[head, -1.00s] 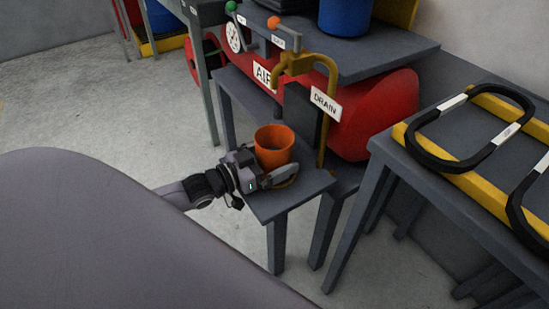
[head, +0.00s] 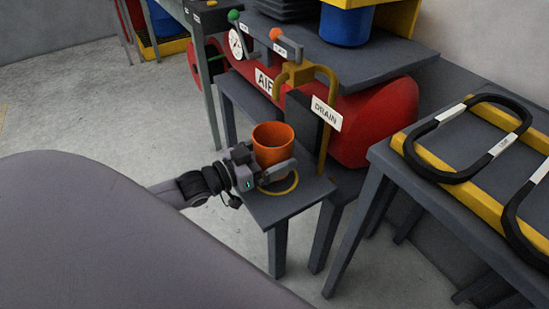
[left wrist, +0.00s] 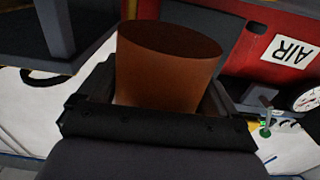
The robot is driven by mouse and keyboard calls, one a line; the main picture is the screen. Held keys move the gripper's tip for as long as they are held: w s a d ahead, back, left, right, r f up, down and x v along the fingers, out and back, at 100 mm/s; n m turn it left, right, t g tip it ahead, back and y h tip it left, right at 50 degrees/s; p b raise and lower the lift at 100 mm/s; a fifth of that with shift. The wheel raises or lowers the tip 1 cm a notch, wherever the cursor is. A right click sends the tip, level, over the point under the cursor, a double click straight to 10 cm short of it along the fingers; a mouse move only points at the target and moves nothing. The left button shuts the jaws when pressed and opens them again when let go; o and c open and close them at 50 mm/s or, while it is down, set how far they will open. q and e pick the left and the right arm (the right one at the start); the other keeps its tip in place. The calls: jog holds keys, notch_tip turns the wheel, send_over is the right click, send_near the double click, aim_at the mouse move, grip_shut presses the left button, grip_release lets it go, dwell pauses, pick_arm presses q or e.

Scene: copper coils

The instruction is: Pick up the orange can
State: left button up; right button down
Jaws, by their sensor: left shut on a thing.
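The orange can (head: 273,140) is upright and open at the top. My left gripper (head: 270,168) is shut on it, with one finger showing across its near side. The can appears raised a little above the small grey stand (head: 300,200), where a yellow ring (head: 282,184) shows below it. In the left wrist view the can (left wrist: 168,70) sits between the fingers, its lower part hidden by the gripper body. My right gripper is not in view.
A yellow pipe (head: 333,90) with a DRAIN sign (head: 326,114) rises just behind the can. A red AIR tank (head: 375,125) lies beyond, under a grey shelf (head: 385,60). A grey table (head: 440,200) with black coil-shaped loops (head: 470,140) stands at the right.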

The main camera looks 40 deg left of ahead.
aim_at(288, 136)
pick_arm(q)
jog(key=r, duration=0.2)
jog(key=r+p, duration=0.1)
jog(key=shift+s+a+r, duration=0.1)
jog(key=shift+s+r, duration=0.2)
jog(key=shift+r, duration=0.05)
jog(key=p+v, duration=0.3)
jog(key=v, duration=1.5)
jog(key=shift+s+p, duration=0.3)
jog(key=shift+p, duration=0.1)
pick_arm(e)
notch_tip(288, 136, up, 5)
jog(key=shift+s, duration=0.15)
pick_arm(q)
jog(key=w+d+n+y, duration=0.1)
jog(key=w+d, duration=0.4)
jog(key=d, duration=0.5)
jog(key=w+d+r+n+t+y, duration=0.1)
jog(key=w+d+r+n+y, duration=0.15)
jog(key=w+d+r, duration=0.3)
notch_tip(288, 136, up, 15)
jog(key=w+n+y+p, duration=0.1)
jog(key=y+p, duration=0.2)
jog(key=p, duration=1)
jog(key=shift+w+d, duration=0.3)
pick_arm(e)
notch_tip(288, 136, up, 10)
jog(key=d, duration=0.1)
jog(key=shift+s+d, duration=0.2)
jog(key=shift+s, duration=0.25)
